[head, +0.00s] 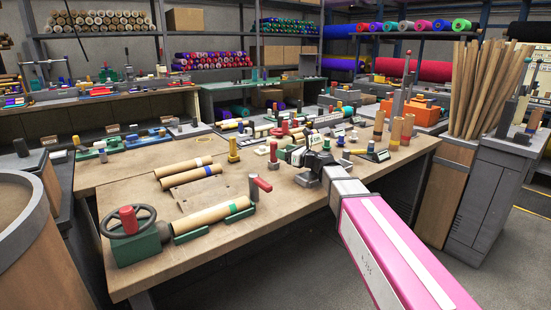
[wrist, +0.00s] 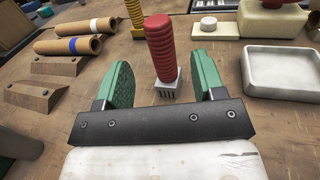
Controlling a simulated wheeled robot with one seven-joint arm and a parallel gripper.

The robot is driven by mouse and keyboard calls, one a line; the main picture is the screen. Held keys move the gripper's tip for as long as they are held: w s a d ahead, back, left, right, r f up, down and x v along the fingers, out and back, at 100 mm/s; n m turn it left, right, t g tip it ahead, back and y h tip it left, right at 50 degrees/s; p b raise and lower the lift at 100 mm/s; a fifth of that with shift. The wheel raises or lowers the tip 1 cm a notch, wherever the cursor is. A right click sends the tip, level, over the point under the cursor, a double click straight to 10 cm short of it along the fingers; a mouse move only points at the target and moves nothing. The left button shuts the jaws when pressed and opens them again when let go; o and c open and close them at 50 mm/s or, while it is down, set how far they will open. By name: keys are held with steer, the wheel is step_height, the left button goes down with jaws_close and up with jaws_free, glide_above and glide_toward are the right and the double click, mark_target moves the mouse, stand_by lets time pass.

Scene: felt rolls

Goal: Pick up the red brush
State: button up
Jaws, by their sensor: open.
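The red brush (wrist: 161,45) stands upright on the workbench, with a ribbed red handle above a pale, slotted base. In the wrist view it shows in the gap between the green fingers of my gripper (wrist: 160,72), with clear space on both sides. My gripper is open and holds nothing. In the head view the red brush (head: 273,152) stands just left of my gripper (head: 284,155), which is low over the bench. The fingers are small and partly hidden there by my wrist.
A yellow piece (head: 233,150) stands left of the brush. Brown rolls (wrist: 68,45) and wooden blocks (wrist: 36,95) lie further left. A pale tray (wrist: 284,72) is close on the right, with a block bearing a white disc (wrist: 208,25) behind. Bare bench lies around the brush.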

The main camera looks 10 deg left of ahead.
mark_target(273, 143)
steer(key=x, duration=0.6)
steer(key=shift+w+a, duration=0.15)
steer(key=shift+w, duration=0.1)
steer(key=c, duration=1.1)
steer(key=shift+r, duration=0.1)
steer(key=shift+r, duration=0.45)
steer(key=r, duration=0.1)
steer(key=s+r, duration=0.1)
steer(key=r, duration=0.1)
steer(key=shift+s+r, duration=0.1)
steer(key=shift+r, duration=0.2)
steer(key=s+r, duration=0.2)
steer(key=s, duration=0.1)
steer(key=s+a+r, duration=0.1)
steer(key=s+r, duration=0.1)
steer(key=s, duration=0.2)
steer(key=s+r, duration=0.2)
steer(key=s, duration=0.1)
steer(key=shift+s+a+r, duration=0.15)
steer(key=shift+s+a, duration=0.1)
steer(key=shift+a, duration=0.15)
